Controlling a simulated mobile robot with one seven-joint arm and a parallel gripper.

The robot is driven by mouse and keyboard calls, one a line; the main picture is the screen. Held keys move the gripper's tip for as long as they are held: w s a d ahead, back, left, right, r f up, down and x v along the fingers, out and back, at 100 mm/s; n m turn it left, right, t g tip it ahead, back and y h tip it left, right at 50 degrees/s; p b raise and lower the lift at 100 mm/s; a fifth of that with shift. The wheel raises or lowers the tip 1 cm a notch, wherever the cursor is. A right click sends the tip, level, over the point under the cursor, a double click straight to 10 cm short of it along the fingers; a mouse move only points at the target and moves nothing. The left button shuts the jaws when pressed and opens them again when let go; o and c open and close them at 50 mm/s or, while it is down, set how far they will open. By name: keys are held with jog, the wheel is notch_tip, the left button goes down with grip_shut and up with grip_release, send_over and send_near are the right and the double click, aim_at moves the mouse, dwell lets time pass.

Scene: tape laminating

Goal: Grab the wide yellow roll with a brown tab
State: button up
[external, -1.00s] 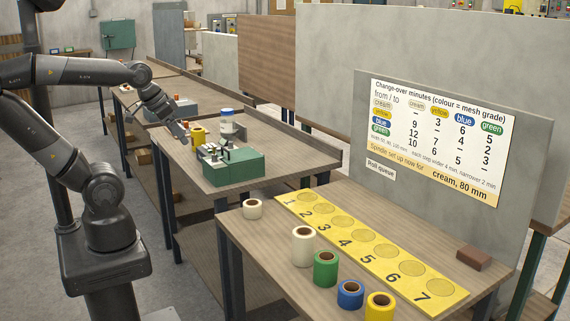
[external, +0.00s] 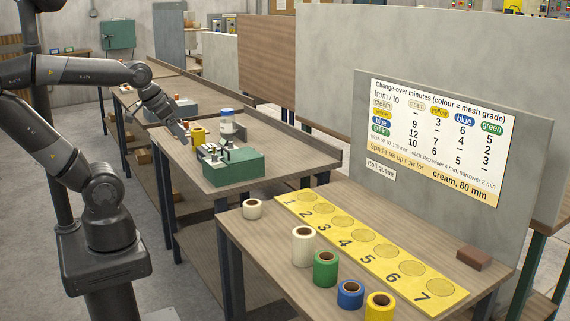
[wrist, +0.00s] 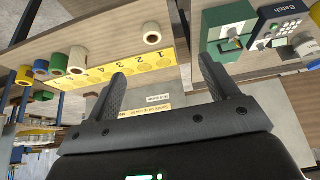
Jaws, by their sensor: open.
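A yellow roll (external: 380,307) with a dark core stands upright at the front edge of the near bench; it also shows at the far left in the wrist view (wrist: 24,76). I cannot make out a brown tab on it. Another yellow, roll-like object (external: 199,135) stands on the bench behind, beside a blue-lidded jar. My gripper (external: 185,137) is above that bench's left side, well away from the near-bench roll. In the wrist view my gripper (wrist: 161,70) has its fingers spread with nothing between them.
Blue (external: 350,294), green (external: 325,268) and cream rolls (external: 303,246) and a small cream roll (external: 252,209) line the near bench beside a numbered yellow strip (external: 332,228). A brown block (external: 473,257) lies at right. A green machine (external: 233,167) stands on the bench behind.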

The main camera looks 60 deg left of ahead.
jog(key=w+a+r, duration=0.3)
jog(key=w+a, duration=0.5)
jog(key=w, duration=0.3)
jog(key=n+g+y, duration=0.1)
jog(key=n, duration=0.2)
send_over(199, 136)
jog(key=s+a, duration=0.2)
jog(key=s, duration=0.1)
notch_tip(199, 136, down, 14)
jog(key=shift+a+x, duration=0.2)
jog(key=shift+x, duration=5)
